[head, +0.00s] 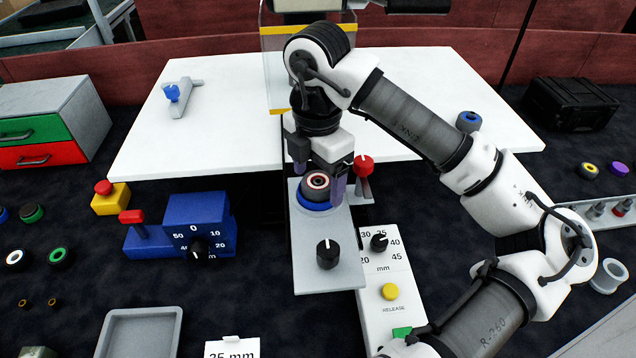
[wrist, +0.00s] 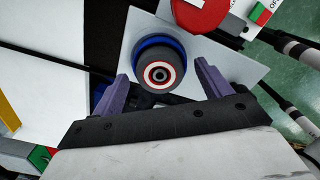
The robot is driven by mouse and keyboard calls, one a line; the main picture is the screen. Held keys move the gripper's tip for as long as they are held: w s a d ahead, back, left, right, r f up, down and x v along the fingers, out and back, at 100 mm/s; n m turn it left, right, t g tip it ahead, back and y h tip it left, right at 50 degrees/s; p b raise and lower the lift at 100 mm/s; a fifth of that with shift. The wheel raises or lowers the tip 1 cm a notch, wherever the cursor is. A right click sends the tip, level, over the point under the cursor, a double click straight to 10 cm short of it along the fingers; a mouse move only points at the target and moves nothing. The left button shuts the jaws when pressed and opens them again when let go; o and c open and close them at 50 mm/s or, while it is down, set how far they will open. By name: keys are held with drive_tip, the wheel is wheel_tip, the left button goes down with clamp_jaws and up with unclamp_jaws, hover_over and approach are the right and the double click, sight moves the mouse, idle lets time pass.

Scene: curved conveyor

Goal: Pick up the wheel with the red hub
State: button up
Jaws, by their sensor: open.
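The wheel with the red hub (head: 317,184) is dark grey with a red-and-white ring around a dark centre. It sits on a blue round seat (head: 314,206) on a grey plate (head: 318,268); it also shows in the wrist view (wrist: 159,75). My gripper (head: 319,178) is open above the seat, its purple fingers to the left and right of the wheel in the head view. In the wrist view, my gripper (wrist: 162,82) has a finger on each side of the wheel, with gaps between. The fingers' depth relative to the wheel is unclear.
A red-knobbed lever (head: 364,166) stands close right of the gripper. A black dial (head: 327,254) is on the plate's front. A blue dial box (head: 195,225) is to the left, and a white release panel (head: 390,285) is front right. White table tops (head: 225,115) lie behind.

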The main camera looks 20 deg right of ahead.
drive_tip(key=c, duration=1.1)
drive_tip(key=shift+r, duration=0.1)
